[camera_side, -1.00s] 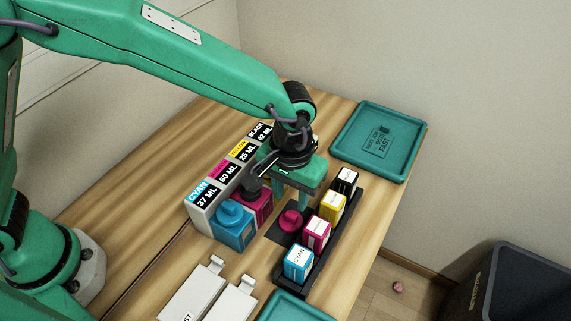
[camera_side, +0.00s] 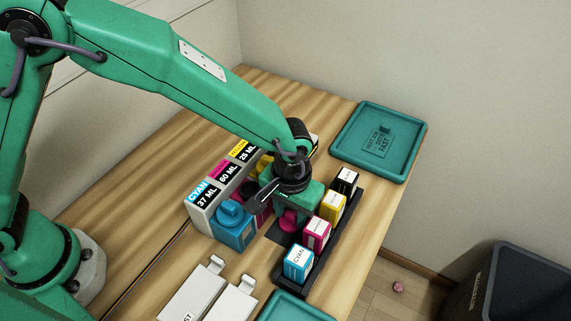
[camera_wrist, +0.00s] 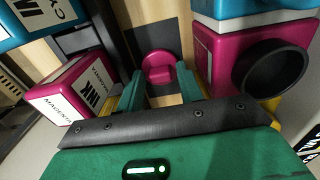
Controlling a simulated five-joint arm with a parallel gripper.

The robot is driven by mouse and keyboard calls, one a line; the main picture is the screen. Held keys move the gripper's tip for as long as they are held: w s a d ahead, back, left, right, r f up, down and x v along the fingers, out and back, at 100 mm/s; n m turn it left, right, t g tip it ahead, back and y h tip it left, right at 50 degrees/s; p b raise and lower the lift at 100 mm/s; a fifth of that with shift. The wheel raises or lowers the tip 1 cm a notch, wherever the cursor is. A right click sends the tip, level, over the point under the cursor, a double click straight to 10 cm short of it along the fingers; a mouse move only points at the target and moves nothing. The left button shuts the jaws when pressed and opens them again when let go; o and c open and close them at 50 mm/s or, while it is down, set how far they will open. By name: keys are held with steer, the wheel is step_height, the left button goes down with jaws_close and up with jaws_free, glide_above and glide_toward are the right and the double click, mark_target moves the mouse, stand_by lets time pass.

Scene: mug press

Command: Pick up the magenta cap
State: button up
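The magenta cap (camera_side: 288,221) is a round knob resting on a dark pad beside the ink bottles. In the side view it is partly hidden behind my gripper (camera_side: 290,213). In the wrist view the cap (camera_wrist: 158,66) shows just beyond and between the two green fingertips of my gripper (camera_wrist: 158,82). The fingers are apart, with a clear gap between them, and hold nothing. The magenta tank (camera_wrist: 218,60) has an uncovered black round opening at the right of the wrist view.
Ink bottles, including the magenta bottle (camera_side: 316,232) and cyan bottle (camera_side: 298,262), stand in a black rack (camera_side: 331,246) close by the cap. The cyan tank (camera_side: 233,227) stands on the other side. A teal tray (camera_side: 410,128) lies at the back right.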

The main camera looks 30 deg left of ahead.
mark_target(290, 215)
steer(key=shift+c, duration=0.3)
steer(key=c, duration=0.7)
step_height(290, 215, up, 10)
steer(key=shift+f, duration=0.1)
stand_by(0.6)
stand_by(0.4)
steer(key=shift+s+a+r, duration=0.35)
steer(key=shift+a+r, duration=0.65)
steer(key=shift+a, duration=0.35)
steer(key=shift+s+a+r, duration=0.35)
steer(key=shift+a+r, duration=0.65)
steer(key=shift+a, duration=0.3)
steer(key=shift+s+a+r, duration=0.35)
steer(key=shift+a+r, duration=0.65)
steer(key=shift+a, duration=0.35)
